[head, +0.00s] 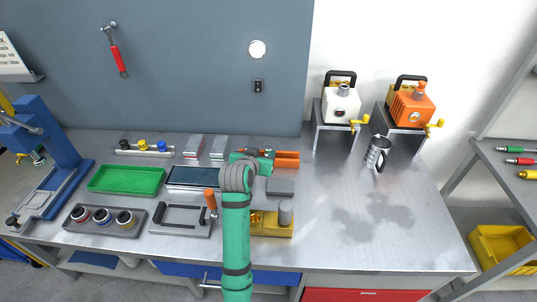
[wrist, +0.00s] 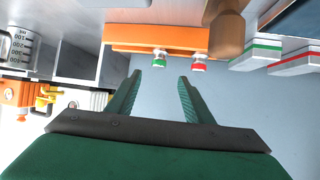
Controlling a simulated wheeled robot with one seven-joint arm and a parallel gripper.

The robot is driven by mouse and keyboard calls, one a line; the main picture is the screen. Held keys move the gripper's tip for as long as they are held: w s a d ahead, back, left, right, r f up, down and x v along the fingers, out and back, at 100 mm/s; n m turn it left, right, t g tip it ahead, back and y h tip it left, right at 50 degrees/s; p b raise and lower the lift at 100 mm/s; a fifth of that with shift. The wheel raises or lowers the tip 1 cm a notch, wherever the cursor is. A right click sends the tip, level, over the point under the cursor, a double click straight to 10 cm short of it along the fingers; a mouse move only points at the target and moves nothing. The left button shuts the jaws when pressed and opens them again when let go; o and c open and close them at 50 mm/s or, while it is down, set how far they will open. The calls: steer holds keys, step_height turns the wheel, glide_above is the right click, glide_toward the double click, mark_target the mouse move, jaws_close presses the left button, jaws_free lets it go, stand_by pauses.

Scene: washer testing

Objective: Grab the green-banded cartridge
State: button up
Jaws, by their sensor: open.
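The green-banded cartridge (wrist: 159,58) is a small white cylinder with a green band, sticking out of an orange block (wrist: 150,38) in the wrist view. A similar red-banded cartridge (wrist: 199,62) sits beside it, to the right in that view. My gripper (wrist: 158,80) is open and empty. The green-banded cartridge appears beyond the fingertips, lined up between them and apart from them. In the head view the orange block (head: 288,158) is at the bench's back edge by my gripper. My arm hides most of that area, and the cartridges are hard to make out there.
Two pale boxes, one with a green stripe (wrist: 255,53) and one with a red stripe (wrist: 296,60), stand nearby. A brown handle (wrist: 224,35) shows close to the cartridges. A grey block (head: 280,187) and a yellow fixture (head: 272,229) sit in front.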

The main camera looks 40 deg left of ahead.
mark_target(269, 149)
steer(key=shift+d+x, duration=0.2)
steer(key=shift+x, duration=2.95)
steer(key=c, duration=1.2)
